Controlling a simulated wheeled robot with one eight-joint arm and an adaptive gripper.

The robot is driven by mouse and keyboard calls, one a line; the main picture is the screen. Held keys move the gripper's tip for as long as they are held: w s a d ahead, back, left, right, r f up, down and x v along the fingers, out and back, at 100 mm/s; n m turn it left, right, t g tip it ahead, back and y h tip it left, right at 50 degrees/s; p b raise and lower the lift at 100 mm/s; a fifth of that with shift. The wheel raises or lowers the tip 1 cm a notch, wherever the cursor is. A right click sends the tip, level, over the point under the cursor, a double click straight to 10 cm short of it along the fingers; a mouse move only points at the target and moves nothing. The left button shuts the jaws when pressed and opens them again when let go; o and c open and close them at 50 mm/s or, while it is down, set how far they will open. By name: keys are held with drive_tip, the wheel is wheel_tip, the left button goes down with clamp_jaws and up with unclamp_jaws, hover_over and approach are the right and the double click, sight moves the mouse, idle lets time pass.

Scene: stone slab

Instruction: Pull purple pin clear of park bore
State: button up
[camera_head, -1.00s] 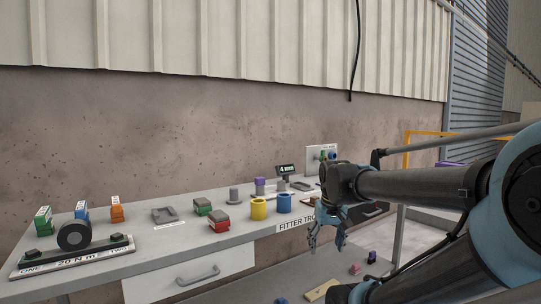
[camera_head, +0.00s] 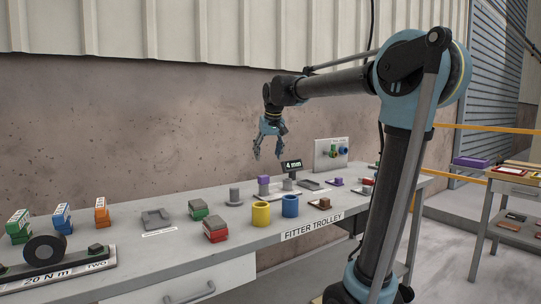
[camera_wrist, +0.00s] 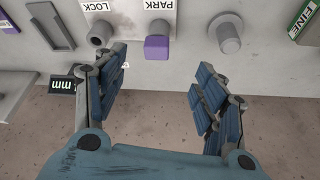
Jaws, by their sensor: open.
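The purple pin (camera_head: 263,181) stands upright on the trolley, its purple head on top. In the wrist view the purple pin (camera_wrist: 157,48) sits beside the PARK label (camera_wrist: 157,5), and its head hides the park bore. My gripper (camera_head: 268,156) is open and empty, above the pin and apart from it. In the wrist view my gripper (camera_wrist: 162,68) has its fingers spread either side of the pin's line, pointing toward it. A grey lock post (camera_wrist: 101,34) stands left of the pin by the LOCK label (camera_wrist: 83,6).
A grey knob (camera_wrist: 229,38) stands on the pin's other side. Yellow (camera_head: 261,214) and blue (camera_head: 290,206) cups stand in front. A "4 mm" display (camera_head: 292,166) stands behind, near one finger in the wrist view. The wall (camera_head: 150,135) rises behind the trolley.

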sight(264, 185)
drive_tip(key=x, duration=1.7)
drive_tip(key=shift+w+d+f, duration=0.1)
drive_tip(key=shift+w+d, duration=0.05)
drive_tip(key=shift+w, duration=0.25)
drive_tip(key=c, duration=1.3)
